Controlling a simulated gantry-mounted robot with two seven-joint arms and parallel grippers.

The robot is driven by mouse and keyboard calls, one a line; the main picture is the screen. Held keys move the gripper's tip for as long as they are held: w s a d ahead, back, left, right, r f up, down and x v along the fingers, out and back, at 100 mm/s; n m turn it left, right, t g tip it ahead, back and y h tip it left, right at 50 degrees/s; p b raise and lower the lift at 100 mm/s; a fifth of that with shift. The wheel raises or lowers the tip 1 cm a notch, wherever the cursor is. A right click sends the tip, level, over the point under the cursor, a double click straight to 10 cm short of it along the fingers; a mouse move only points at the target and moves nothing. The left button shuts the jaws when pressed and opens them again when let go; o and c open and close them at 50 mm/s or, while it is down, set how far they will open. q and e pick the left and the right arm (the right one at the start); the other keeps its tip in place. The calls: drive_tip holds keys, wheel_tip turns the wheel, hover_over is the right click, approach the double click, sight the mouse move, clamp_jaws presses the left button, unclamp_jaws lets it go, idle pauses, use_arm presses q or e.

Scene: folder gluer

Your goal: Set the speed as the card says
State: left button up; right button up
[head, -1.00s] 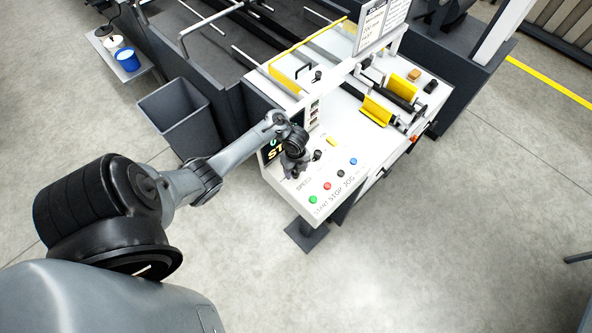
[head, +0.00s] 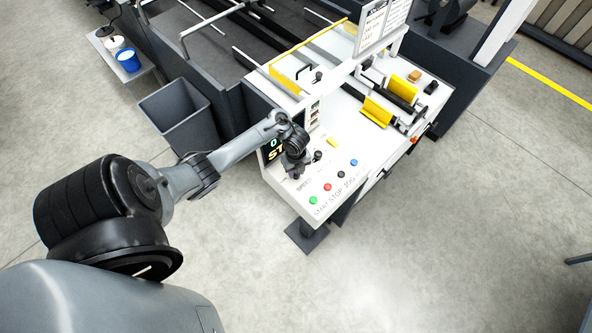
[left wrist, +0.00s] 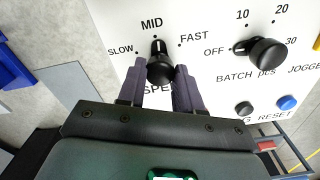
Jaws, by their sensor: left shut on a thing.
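The black speed knob (left wrist: 160,63) sits on the white panel (left wrist: 205,75) in the left wrist view, with SLOW, MID and FAST printed around it. Its pointer end faces up, at or close to MID. My left gripper (head: 295,172) is over the panel's left part in the head view. In the left wrist view its two fingers (left wrist: 160,70) are shut on the speed knob, one on each side. The card (head: 372,22) stands upright at the top of the machine; its text is too small to read. My right gripper is not in view.
The batch knob (left wrist: 265,54) is right of the speed knob. The green (head: 313,200), red (head: 327,187), black (head: 340,173) and blue (head: 353,162) buttons line the panel's front. The display (head: 271,150) is partly hidden by my arm. A grey bin (head: 180,116) stands left.

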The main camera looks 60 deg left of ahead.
use_arm(q)
drive_tip(key=shift+a+m+b, duration=0.1)
drive_tip(key=shift+m+b, duration=0.25)
drive_tip(key=shift+m, duration=0.85)
drive_tip(key=m+b, duration=0.1)
drive_tip(key=m, duration=0.1)
drive_tip(key=shift+f+m, duration=0.15)
drive_tip(key=shift+m, duration=0.25)
drive_tip(key=m+b, duration=0.3)
drive_tip(key=shift+m+b, duration=0.85)
drive_tip(key=shift+m, duration=0.35)
drive_tip(key=o, duration=1)
drive_tip(key=shift+o, duration=0.2)
drive_tip(key=shift+r, duration=0.2)
